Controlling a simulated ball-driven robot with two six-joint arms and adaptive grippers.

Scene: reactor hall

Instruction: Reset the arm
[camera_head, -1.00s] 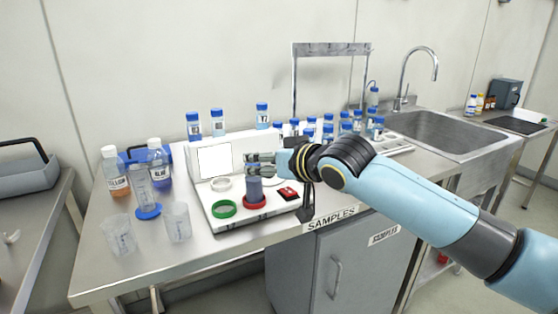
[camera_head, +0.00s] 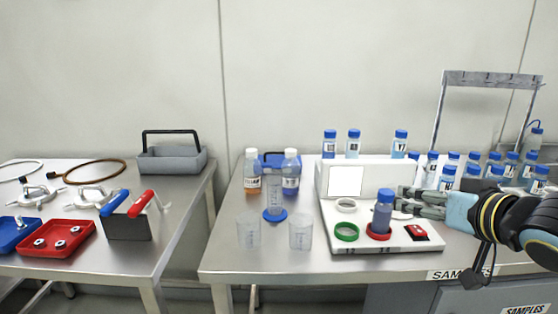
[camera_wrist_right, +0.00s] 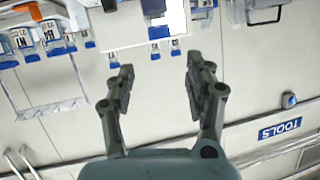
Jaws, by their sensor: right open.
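My right gripper (camera_head: 407,201) is open and empty, just right of a blue-capped sample bottle (camera_head: 382,214). The bottle stands upright in the red ring (camera_head: 378,231) on the white instrument (camera_head: 362,241). In the head view I cannot tell whether a fingertip touches it. In the right wrist view the two fingers (camera_wrist_right: 157,84) are spread wide, with only wall and distant bottles beyond them. My right arm reaches in from the right edge. My left gripper is not in view.
Several blue-capped bottles (camera_head: 474,168) stand behind my right gripper, near a metal frame (camera_head: 490,78). Two clear beakers (camera_head: 300,231) and two reagent bottles (camera_head: 290,177) are left of the instrument. A separate left table holds a red tray (camera_head: 57,238) and a grey tool carrier (camera_head: 172,160).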

